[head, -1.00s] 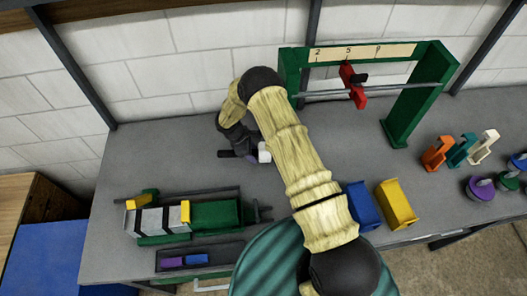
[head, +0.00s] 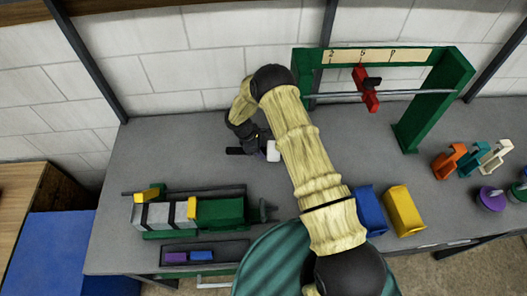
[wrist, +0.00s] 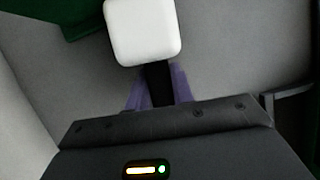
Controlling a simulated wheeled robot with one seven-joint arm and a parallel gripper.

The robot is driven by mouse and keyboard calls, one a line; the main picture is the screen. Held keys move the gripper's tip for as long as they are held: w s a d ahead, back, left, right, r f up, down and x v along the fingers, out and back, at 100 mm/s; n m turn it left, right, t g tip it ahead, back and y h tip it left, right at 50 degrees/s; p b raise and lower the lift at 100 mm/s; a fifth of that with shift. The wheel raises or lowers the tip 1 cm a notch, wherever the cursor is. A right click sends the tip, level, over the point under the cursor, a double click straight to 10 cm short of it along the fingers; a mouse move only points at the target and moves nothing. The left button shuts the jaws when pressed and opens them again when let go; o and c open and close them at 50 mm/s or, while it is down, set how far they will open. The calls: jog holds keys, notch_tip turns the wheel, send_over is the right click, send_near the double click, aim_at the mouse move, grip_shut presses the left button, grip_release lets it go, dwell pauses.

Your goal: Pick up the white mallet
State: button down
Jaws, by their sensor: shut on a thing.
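The white mallet has a white block head (wrist: 143,32) and a dark handle (wrist: 158,84). In the head view the white head (head: 273,150) shows at the back left of the grey table, partly behind my arm. The black handle end (head: 235,151) sticks out to the left. My gripper (wrist: 158,88) is shut on the handle, with its purple fingers on both sides of it just below the head. In the head view the fingers are mostly hidden, and I cannot tell there whether the mallet is clear of the table.
A green and grey machine (head: 195,214) stands front left, with a dark tray (head: 205,256) before it. Blue (head: 369,209) and yellow (head: 403,210) bins stand right of my arm. A green frame (head: 425,112) with a red slider (head: 365,88) stands at the back right.

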notch_tip(320, 180, up, 10)
jog(key=b, duration=0.4)
jog(key=shift+f, duration=0.2)
dwell(0.4)
